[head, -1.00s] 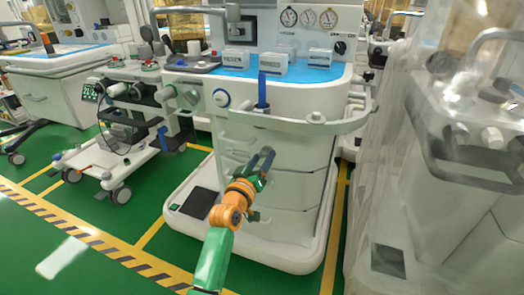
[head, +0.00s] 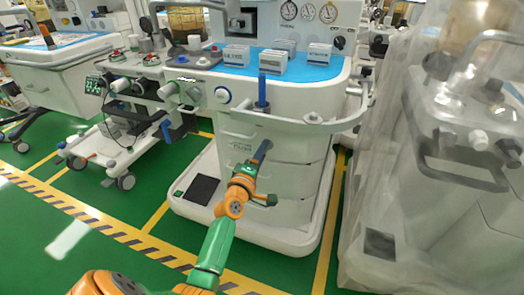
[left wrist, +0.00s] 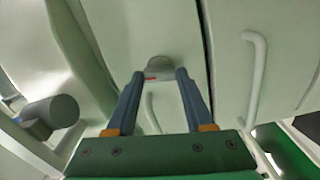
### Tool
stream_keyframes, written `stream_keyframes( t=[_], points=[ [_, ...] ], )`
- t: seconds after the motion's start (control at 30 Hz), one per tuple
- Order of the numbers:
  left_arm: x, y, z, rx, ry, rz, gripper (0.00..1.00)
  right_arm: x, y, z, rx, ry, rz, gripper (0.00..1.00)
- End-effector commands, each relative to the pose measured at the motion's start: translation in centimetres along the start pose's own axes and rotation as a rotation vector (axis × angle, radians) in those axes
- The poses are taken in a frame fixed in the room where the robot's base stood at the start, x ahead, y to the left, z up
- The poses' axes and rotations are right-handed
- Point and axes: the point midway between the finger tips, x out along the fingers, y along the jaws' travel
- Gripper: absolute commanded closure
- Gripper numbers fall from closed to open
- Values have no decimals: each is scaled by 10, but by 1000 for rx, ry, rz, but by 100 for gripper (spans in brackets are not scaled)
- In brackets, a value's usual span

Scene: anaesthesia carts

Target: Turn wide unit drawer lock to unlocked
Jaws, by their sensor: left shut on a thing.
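The wide unit (head: 290,125) is the white cart with the blue top in the middle of the head view. My left gripper (head: 262,148) is at its upper drawer front and hides the lock there. In the left wrist view the drawer lock (left wrist: 158,66) is a small grey knob with a red mark beside its base, on the pale drawer front. The fingers of my left gripper (left wrist: 159,76) are shut on it, one on each side. Whether the knob points to locked or unlocked is too small to tell. My right gripper is not in view.
A white rail (head: 290,119) runs around the unit above the gripper. A blue upright post (head: 262,92) stands at its front. Drawer handles (left wrist: 256,80) are near the lock. A plastic-covered cart (head: 400,200) stands close on the right. Green floor is free at front left.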

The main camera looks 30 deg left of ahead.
Motion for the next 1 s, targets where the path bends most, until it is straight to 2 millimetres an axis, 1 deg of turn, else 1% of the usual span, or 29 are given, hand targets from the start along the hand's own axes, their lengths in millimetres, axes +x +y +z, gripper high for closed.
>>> stream_keyframes(
  t=[0.2,0.4,0.7,0.97,1.0],
  points=[
    [0,1,0,-117,0,0,100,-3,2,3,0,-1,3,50],
    [0,1,0,-180,0,1,100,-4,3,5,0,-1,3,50],
    [0,1,0,-210,0,1,100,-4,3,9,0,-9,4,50],
    [0,1,0,-210,0,1,100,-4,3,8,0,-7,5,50],
    [0,1,0,-210,0,1,45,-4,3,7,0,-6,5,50]
  ],
)
